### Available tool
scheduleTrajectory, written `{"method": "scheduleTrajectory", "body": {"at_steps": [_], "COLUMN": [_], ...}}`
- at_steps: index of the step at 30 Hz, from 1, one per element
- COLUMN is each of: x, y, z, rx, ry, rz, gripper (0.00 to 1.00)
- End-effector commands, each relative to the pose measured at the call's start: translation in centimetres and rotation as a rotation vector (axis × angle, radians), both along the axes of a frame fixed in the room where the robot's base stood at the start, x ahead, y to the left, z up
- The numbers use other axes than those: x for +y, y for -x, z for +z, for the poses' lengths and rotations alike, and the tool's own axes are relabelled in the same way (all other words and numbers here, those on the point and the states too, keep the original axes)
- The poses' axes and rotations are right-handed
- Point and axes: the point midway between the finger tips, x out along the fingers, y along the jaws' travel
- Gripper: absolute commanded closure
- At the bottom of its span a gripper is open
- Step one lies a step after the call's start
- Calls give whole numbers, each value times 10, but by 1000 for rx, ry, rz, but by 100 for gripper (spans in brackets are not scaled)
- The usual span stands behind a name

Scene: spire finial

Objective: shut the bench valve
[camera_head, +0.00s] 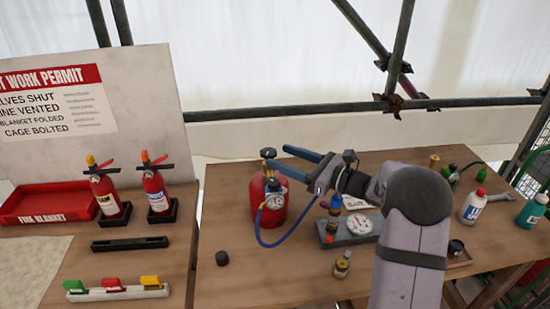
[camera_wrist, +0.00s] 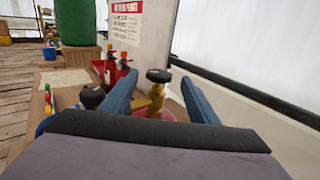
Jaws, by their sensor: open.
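A red gas bottle (camera_head: 256,203) with a brass valve and black hand knob (camera_head: 268,152) stands on the bench, with a round gauge (camera_head: 275,201) in front. A blue hose (camera_head: 268,243) runs from it to a grey block (camera_head: 345,236) with a white dial (camera_head: 360,225) and a brass fitting (camera_head: 334,206). Which valve is the bench valve is not clear. My gripper (camera_head: 277,156) is open, its blue fingers pointing at the bottle's valve. In the wrist view, the black knob (camera_wrist: 158,75) and brass stem (camera_wrist: 155,98) show between the fingers; touching cannot be told.
A permit board (camera_head: 110,110), two small extinguishers (camera_head: 110,195) and a red tray (camera_head: 45,203) stand at left. A loose black cap (camera_head: 222,258) and a small brass piece (camera_head: 343,263) lie on the bench. Bottles (camera_head: 472,206) stand at right. The bench's front left is mostly clear.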

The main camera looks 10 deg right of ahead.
Motion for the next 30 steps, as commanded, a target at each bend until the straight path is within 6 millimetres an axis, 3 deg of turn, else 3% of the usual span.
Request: {"method": "scheduleTrajectory", "body": {"at_steps": [6, 17, 30], "x": [-11, -11, -6], "y": [9, 9, -23], "z": [0, 1, 21], "rx": [1, -1, -32], "ry": [1, -1, -52], "rz": [-1, 2, 142], "gripper": [45, 45, 45]}}
